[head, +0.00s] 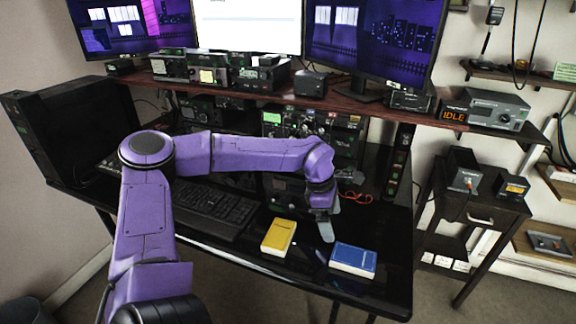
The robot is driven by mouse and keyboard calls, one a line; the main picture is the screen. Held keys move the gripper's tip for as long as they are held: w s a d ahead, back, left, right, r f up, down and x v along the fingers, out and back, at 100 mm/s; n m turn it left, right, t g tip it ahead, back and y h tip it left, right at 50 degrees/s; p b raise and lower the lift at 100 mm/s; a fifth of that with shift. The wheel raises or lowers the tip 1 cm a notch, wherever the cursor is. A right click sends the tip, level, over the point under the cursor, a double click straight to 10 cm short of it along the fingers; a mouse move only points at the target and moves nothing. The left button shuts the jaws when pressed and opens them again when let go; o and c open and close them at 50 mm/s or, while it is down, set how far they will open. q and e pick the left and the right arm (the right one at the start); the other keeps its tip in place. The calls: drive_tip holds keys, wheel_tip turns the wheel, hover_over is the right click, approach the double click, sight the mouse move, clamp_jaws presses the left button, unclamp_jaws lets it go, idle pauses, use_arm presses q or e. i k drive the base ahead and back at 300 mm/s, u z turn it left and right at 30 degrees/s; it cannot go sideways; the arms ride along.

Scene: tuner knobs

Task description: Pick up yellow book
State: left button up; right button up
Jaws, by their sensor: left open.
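The yellow book (279,237) lies flat on the black desk, right of the keyboard and near the desk's front edge. My purple left arm reaches in from the left, and my left gripper (322,226) points down just right of the yellow book. The gripper is open and appears empty, apart from the book. A grey finger shows; the other finger is hard to make out. My right gripper is not in the picture.
A blue book (353,260) lies on the desk right of the gripper. A black keyboard (213,208) is left of the yellow book. Red cable (356,197) lies behind the gripper. Radio gear and monitors stand at the back, and a side table (470,214) is on the right.

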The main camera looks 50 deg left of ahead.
sight(277, 240)
drive_tip(key=u, duration=1.6)
